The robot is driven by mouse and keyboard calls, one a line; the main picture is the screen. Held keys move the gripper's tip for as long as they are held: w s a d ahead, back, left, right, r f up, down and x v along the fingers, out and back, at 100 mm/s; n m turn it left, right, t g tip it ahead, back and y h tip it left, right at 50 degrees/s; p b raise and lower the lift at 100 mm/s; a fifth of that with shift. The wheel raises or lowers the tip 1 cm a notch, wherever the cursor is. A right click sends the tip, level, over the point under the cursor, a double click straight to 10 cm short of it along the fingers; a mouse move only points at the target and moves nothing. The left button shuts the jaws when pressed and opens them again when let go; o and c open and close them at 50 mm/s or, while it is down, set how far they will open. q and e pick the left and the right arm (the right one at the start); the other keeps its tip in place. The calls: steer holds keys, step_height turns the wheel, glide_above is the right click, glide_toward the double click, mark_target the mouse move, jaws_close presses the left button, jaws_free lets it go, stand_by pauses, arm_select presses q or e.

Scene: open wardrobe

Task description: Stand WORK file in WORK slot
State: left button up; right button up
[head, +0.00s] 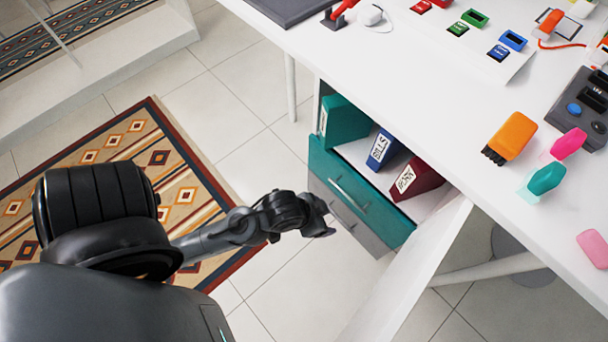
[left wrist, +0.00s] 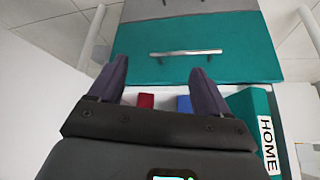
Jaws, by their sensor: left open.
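The red WORK file (head: 416,178) leans tilted in the white-floored compartment of the open cabinet under the desk, its label facing out. In the left wrist view a small part of a red file (left wrist: 146,101) shows between my fingers. The blue BILLS file (head: 382,149) stands to its left, and a teal file (head: 343,117) stands at the far left; its HOME label (left wrist: 267,145) reads in the left wrist view. My left gripper (head: 328,220) is open and empty, in front of the cabinet's drawers and apart from the files. I cannot make out the WORK slot. My right gripper is not in view.
Below the files is a teal drawer front (head: 345,190) with a bar handle, and a grey one under it. An open white door panel (head: 410,270) stands at the right of the compartment. The white desk top (head: 440,90) overhangs above, with markers and small boxes on it.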

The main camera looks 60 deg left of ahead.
arm_select(q)
steer(key=s, duration=0.1)
steer(key=s+g, duration=0.1)
steer(key=s, duration=0.1)
steer(key=s+g, duration=0.1)
steer(key=s, duration=0.1)
steer(key=shift+a, duration=0.35)
steer(key=shift+r, duration=0.1)
